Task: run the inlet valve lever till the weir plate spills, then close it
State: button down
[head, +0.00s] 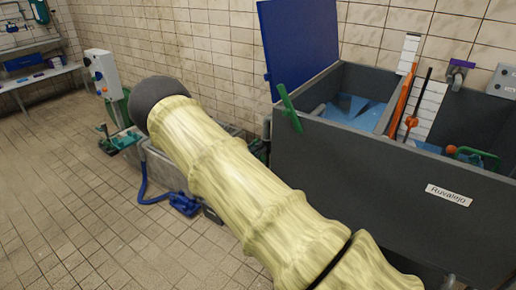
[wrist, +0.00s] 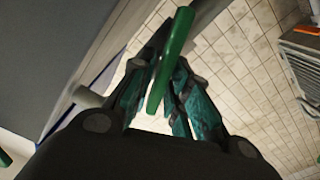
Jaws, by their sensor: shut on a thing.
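A green lever (wrist: 170,58) stands between the teal fingers of my gripper (wrist: 163,75) in the wrist view, and the gripper is shut on it. Its joint is hidden. In the head view my arm's pale sleeve covers most of the gripper. A green lever (head: 289,107) slants at the left corner of the grey tank (head: 375,185); I cannot tell if it is the held one. Blue water (head: 352,108) shows in the tank's left compartment. An orange-edged upright divider (head: 398,103) stands beside a white marked board (head: 424,110). I cannot tell whether water spills over it.
The tank's right compartment holds a little blue water (head: 427,147) and a green-handled fitting (head: 475,153). A blue panel (head: 298,45) stands at the tank's back left. The tiled floor at left is clear.

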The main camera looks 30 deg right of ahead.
jog(key=n, duration=0.2)
jog(key=n+p, duration=0.1)
jog(key=n, duration=0.3)
jog(key=shift+w+a+f+n, duration=0.15)
jog(key=shift+w+f+n, duration=0.1)
jog(key=shift+f+n, duration=0.1)
jog(key=shift+w+f+n+p, duration=0.1)
jog(key=shift+f+n+p, duration=0.1)
jog(key=shift+n, duration=0.85)
jog(key=shift+s+f+n+p, duration=0.1)
jog(key=shift+n+p, duration=0.15)
jog(key=shift+n, duration=0.8)
jog(key=shift+w+f+n+p, duration=0.1)
jog(key=shift+f+n+p, duration=0.1)
jog(key=shift+n, duration=0.85)
jog(key=c, duration=1.5)
grip_release()
jog(key=shift+r, duration=0.1)
jog(key=v, duration=1.2)
